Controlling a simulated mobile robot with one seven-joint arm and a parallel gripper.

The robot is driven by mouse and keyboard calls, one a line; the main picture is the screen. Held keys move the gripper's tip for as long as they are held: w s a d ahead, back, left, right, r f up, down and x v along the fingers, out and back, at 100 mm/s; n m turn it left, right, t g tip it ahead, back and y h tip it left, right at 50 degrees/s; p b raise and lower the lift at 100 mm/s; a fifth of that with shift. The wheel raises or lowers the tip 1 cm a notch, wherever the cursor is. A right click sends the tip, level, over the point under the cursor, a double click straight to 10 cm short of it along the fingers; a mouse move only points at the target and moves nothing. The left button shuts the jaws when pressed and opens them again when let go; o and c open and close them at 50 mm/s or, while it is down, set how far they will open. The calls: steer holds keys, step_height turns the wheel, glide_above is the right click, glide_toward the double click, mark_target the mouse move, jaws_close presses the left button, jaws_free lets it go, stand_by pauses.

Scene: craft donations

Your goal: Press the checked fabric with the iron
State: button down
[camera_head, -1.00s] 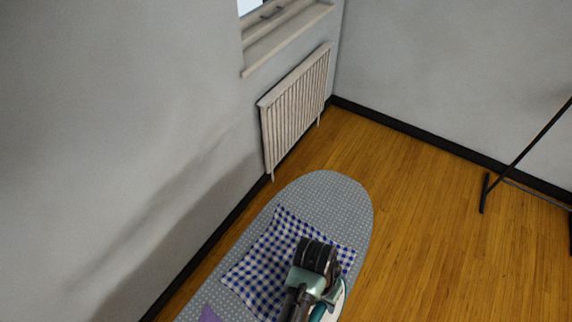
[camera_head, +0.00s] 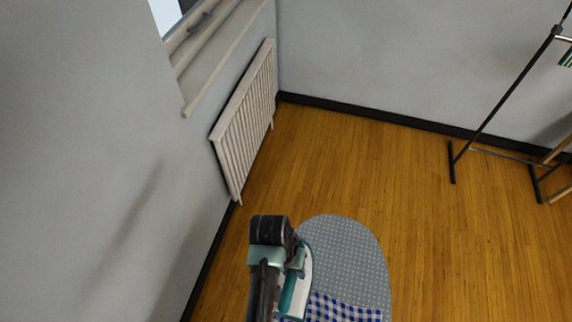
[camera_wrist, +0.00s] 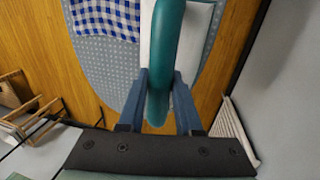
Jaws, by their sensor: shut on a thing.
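My gripper (camera_wrist: 160,74) is shut on the teal handle of the iron (camera_wrist: 160,45). In the head view the iron (camera_head: 297,292), teal and white, shows partly behind my arm and overlaps the left edge of the ironing board. The blue-and-white checked fabric (camera_head: 345,309) lies on the board to the right of the iron, cut off by the bottom edge. In the wrist view the fabric (camera_wrist: 105,15) lies flat beside the iron, apart from it in the picture. I cannot tell whether the soleplate touches the board.
The grey dotted ironing board (camera_head: 345,250) has a bare rounded end. A radiator (camera_head: 245,125) hangs on the wall at left, under a window sill (camera_head: 215,60). A dark clothes rack (camera_head: 500,105) stands at right. The wooden floor (camera_head: 400,170) between is clear.

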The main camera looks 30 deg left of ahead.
steer(key=shift+d+f+b, duration=0.15)
steer(key=shift+f+b, duration=0.5)
steer(key=shift+b, duration=0.05)
step_height(320, 180, down, 5)
steer(key=b, duration=0.5)
steer(key=shift+r, duration=0.15)
steer(key=shift+f, duration=0.35)
steer(key=shift+s+d+r+p, duration=0.1)
steer(key=shift+s+d+p, duration=0.1)
steer(key=shift+s+p, duration=0.35)
steer(key=shift+s+d+r+p, duration=0.15)
steer(key=shift+s+p, duration=0.15)
steer(key=shift+s, duration=0.4)
steer(key=s+d+p, duration=0.3)
steer(key=s+p, duration=0.3)
steer(key=s, duration=0.6)
steer(key=shift+s+d+f+p, duration=0.2)
steer(key=shift+d+f+p, duration=0.05)
steer(key=shift+f+p, duration=0.05)
